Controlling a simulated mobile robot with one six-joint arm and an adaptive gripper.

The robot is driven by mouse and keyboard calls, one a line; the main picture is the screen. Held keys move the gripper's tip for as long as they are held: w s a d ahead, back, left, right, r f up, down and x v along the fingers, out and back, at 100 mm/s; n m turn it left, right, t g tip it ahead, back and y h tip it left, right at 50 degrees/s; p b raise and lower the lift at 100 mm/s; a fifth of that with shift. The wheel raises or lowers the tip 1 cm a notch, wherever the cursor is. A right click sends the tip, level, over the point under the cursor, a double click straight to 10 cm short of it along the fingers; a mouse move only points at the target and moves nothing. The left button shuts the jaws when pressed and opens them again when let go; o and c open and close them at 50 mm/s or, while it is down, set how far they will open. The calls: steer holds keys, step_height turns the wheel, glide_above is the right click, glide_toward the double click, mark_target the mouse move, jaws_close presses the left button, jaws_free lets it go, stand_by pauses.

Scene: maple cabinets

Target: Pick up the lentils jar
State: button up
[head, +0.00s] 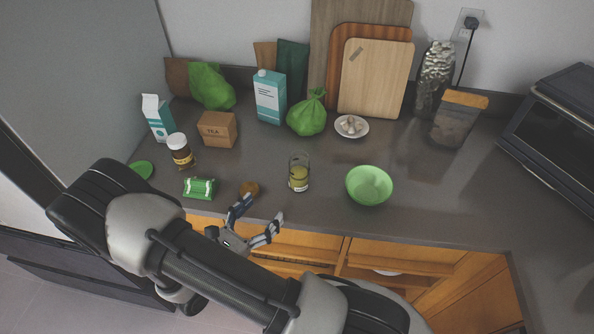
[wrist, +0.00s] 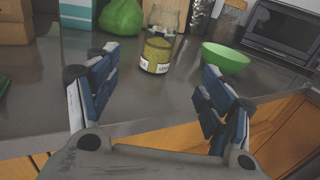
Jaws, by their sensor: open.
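A glass jar (head: 299,178) with yellow-green contents and a pale label, seemingly the lentils jar, stands upright on the grey counter near its front edge. It also shows in the wrist view (wrist: 157,55), beyond and between my fingers; its label is too small to read. My gripper (head: 263,207) is open and empty at the counter's front edge, to the left of and nearer than the jar. In the wrist view my two fingers (wrist: 160,78) are spread wide, apart from the jar.
A green bowl (head: 369,185) stands right of the jar. A small brown round item (head: 249,188) and a green packet (head: 199,188) lie left. A green bag (head: 307,116) and a plate (head: 351,127) stand behind. Cabinet fronts (head: 400,256) lie below the counter edge.

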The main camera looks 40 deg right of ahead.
mark_target(292, 178)
steer(key=b+x, duration=0.1)
steer(key=x, duration=1)
steer(key=shift+w+d+f+b, duration=0.15)
steer(key=shift+d+f+b, duration=0.1)
steer(key=shift+b, duration=0.15)
steer(key=shift+r+b+x, duration=0.15)
steer(key=shift+b+x, duration=0.2)
steer(key=shift+x, duration=1.1)
steer(key=shift+r+b+x, duration=0.1)
steer(key=shift+b+x, duration=0.2)
steer(key=shift+x, duration=1.15)
steer(key=shift+c, duration=0.3)
steer(key=c, duration=1.3)
